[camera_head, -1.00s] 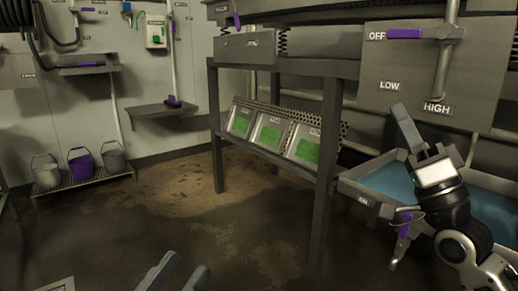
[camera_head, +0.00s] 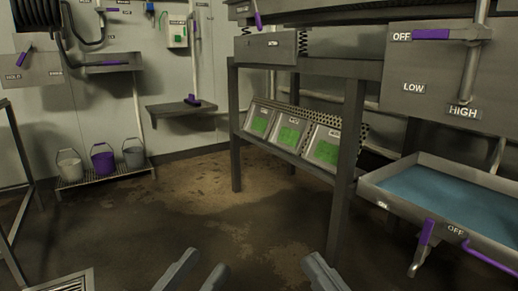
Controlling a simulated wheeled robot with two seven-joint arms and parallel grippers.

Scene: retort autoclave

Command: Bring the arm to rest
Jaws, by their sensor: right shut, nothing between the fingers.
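My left gripper (camera_head: 198,268) shows at the bottom edge, left of centre. Its two grey fingers stand apart with nothing seen between them. My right gripper (camera_head: 318,262) shows at the bottom edge, right of centre, with its fingers together and nothing held. Both grippers are low in front of me over the dark floor, apart from each other and touching nothing that I can see. The rest of both arms is out of view.
A basin of blue water (camera_head: 455,190) with a purple-handled lever (camera_head: 425,236) stands at the right. A steel frame holds green-screened panels (camera_head: 290,137). Several buckets (camera_head: 103,160) stand on a low rack at the left. The middle floor (camera_head: 190,200) is clear.

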